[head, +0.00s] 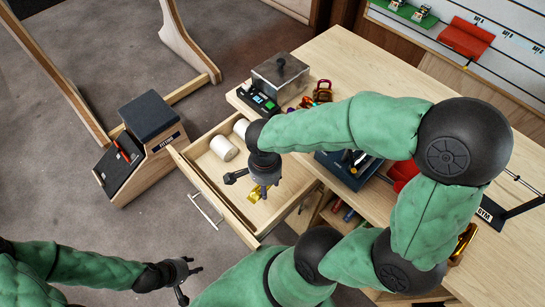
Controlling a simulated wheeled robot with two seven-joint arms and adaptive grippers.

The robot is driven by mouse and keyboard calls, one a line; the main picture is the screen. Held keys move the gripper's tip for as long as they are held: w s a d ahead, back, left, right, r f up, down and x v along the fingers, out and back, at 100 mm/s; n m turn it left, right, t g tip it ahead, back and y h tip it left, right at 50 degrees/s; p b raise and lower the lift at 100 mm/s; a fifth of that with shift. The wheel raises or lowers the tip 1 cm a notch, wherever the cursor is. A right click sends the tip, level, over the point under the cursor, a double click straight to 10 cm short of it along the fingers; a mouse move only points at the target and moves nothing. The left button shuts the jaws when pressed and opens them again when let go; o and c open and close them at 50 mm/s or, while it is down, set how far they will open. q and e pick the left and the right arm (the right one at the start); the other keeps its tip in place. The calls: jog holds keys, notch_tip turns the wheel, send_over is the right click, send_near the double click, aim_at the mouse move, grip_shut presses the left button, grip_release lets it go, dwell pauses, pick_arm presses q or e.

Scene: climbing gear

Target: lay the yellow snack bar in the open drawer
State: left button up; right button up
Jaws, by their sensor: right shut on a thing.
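The open drawer (218,201) juts out from the wooden bench, its light wood inside facing up. My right gripper (256,188) reaches down over the drawer's inside and is shut on the yellow snack bar (254,195). The bar is small in the picture and partly hidden by the gripper; I cannot tell whether it touches the drawer floor. My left gripper (188,281) is open and empty, low at the left, outside the drawer and over the floor.
White rolls (223,148) lie in the drawer's far left corner. A metal box with a lid (280,78) and colourful carabiners (322,91) stand on the bench (345,68). A wooden box with a dark top (150,115) stands on the floor left of the drawer.

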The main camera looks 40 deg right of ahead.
jog(key=shift+m, duration=0.7)
jog(key=w+f+b, duration=0.1)
jog(key=w+f, duration=0.2)
jog(key=w+d+f+b, duration=0.1)
jog(key=w+f+b, duration=0.1)
jog(key=w+f, duration=0.1)
jog(key=w+d+f+b, duration=0.1)
jog(key=w+f+b, duration=0.1)
jog(key=w, duration=0.3)
jog(key=shift+w+f, duration=0.2)
jog(key=shift+f, duration=0.5)
jog(key=shift+w+f, duration=0.25)
jog(key=shift+f, duration=0.1)
jog(key=f+b, duration=0.1)
jog(key=f, duration=0.2)
jog(key=shift+w+d+f+b, duration=0.1)
jog(key=shift+w+f+b, duration=0.1)
jog(key=shift+b, duration=0.1)
